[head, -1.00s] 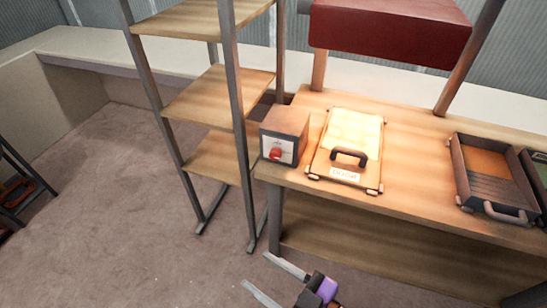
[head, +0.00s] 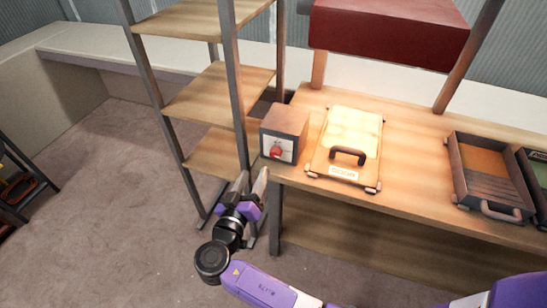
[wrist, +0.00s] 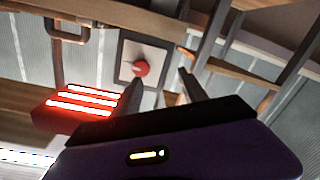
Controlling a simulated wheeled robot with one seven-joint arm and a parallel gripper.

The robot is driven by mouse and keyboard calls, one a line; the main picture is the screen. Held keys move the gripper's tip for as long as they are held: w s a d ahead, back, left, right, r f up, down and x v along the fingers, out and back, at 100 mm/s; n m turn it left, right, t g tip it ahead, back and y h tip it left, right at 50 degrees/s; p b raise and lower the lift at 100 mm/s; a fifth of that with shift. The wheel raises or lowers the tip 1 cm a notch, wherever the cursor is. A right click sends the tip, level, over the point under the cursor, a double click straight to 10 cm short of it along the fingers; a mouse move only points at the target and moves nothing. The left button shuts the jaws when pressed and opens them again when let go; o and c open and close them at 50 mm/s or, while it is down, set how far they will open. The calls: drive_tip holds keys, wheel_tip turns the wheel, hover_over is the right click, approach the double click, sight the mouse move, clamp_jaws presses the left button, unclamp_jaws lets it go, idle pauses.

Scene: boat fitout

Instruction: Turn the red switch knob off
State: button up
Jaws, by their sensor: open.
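The red switch knob (head: 276,152) sits on the pale front plate of a brown switch box (head: 286,125). The box stands at the left end of the wooden bench. My gripper (head: 252,183) is open and empty, in front of the bench edge, a little below and left of the box in the head view. It also shows in the wrist view (wrist: 160,85) with its two fingers spread.
A wooden panel with a dark handle (head: 347,156) lies on the bench right of the box. A tray (head: 489,178) is farther right. A metal-framed shelf (head: 205,100) stands close on the left. A dark red cabinet (head: 388,32) hangs above.

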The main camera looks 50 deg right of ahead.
sight(274, 157)
drive_tip(key=shift+s+d+r+m+g+h+p, duration=0.15)
drive_tip(key=shift+d+m+g+p, duration=0.2)
drive_tip(key=shift+d, duration=1.05)
drive_tip(key=shift+w+d+r+m+g+h+p, duration=0.15)
drive_tip(key=shift+d+m, duration=0.3)
drive_tip(key=shift+d, duration=0.95)
drive_tip(key=shift+s+d+r+m+g+h+p, duration=0.1)
drive_tip(key=shift+d+m+g+h+p, duration=0.2)
drive_tip(key=shift+d, duration=1.1)
drive_tip(key=shift+f, duration=0.1)
clamp_jaws()
